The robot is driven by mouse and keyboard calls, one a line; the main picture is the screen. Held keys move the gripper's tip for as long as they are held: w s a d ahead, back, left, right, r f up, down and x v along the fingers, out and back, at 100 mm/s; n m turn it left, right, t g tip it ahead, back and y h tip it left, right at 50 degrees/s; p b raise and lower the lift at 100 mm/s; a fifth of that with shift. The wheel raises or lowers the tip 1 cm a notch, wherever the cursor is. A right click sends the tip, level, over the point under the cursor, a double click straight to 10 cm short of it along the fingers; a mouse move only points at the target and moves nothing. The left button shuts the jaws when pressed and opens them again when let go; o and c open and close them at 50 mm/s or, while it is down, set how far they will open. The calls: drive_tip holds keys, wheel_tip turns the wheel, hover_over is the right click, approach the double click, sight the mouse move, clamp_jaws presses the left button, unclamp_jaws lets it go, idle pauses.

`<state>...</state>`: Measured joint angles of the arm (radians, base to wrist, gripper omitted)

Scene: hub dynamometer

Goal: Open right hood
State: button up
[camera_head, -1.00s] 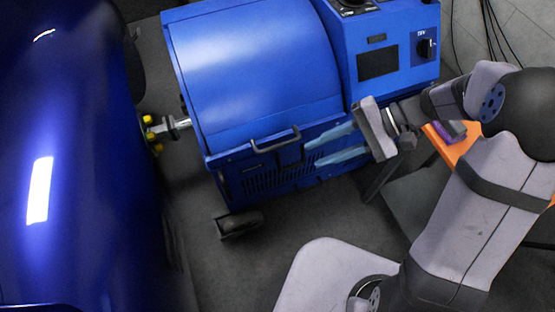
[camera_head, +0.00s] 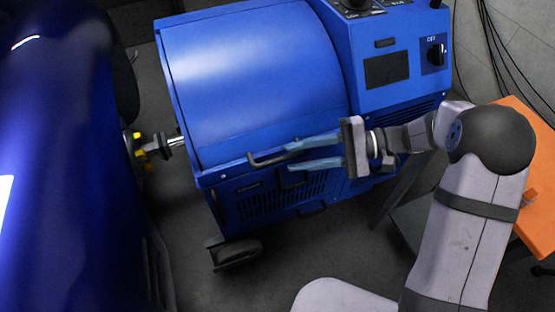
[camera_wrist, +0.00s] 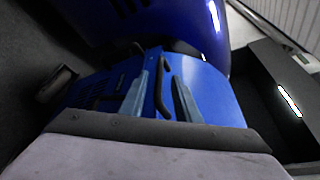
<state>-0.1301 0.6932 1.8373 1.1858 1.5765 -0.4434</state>
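The blue curved hood (camera_head: 255,80) of the dynamometer is down over the machine in the head view. Its dark bar handle (camera_head: 265,159) runs along the hood's lower front edge; a dark handle also shows in the wrist view (camera_wrist: 180,92). My gripper (camera_head: 291,156) is open, with two blue-grey fingers apart and pointing left along the machine's front. The upper fingertip overlaps the handle's right end in the head view.
A glossy dark blue car body (camera_head: 60,150) stands at the left, joined near a shaft (camera_head: 165,143) to the machine. A control panel (camera_head: 388,69) is at the machine's right. A caster (camera_head: 237,254) stands below. An orange-topped table (camera_head: 535,190) is at the right.

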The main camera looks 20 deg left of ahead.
sight(285, 159)
drive_tip(key=shift+b+x, duration=0.55)
drive_tip(key=shift+x, duration=2.2)
clamp_jaws()
